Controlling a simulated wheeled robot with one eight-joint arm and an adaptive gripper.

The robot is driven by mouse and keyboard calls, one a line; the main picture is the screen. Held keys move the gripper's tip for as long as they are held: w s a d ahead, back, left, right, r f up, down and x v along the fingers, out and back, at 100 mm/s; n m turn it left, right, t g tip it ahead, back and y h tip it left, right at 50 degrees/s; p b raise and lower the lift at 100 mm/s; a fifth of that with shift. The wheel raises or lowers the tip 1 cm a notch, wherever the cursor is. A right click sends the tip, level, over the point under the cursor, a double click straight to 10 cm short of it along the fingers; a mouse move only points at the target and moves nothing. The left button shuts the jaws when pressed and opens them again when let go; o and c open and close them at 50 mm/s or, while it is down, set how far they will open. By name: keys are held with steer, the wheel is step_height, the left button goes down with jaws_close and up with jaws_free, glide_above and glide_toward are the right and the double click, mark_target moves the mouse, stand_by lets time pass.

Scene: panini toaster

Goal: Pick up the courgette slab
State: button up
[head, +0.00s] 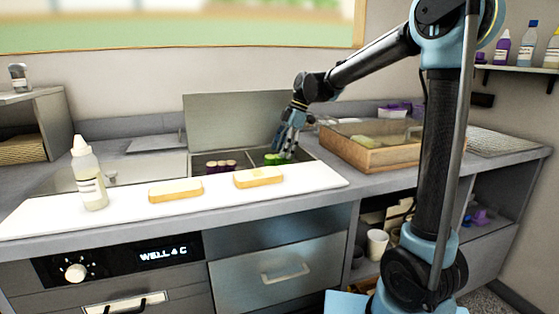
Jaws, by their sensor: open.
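Bright green pieces (274,159), which look like the courgette slabs, lie in the right part of the sunken well behind the white board. I cannot tell single slabs apart at this size. My gripper (286,152) points down into the well at the right end of the green pieces. Its fingers are apart and partly overlap the green in the picture. I cannot tell whether they touch a slab, and no slab is seen lifted.
Purple-rimmed pale rounds (214,166) fill the well's left part. A raised lid (232,120) stands behind. Two bread slices (175,190) (258,177) and a white squeeze bottle (89,178) stand on the white board (130,208). A wooden box (370,158) sits to the right.

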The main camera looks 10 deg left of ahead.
steer(key=shift+s+a+f, duration=0.1)
steer(key=shift+a+f, duration=0.05)
steer(key=shift+f, duration=0.35)
steer(key=c, duration=1.1)
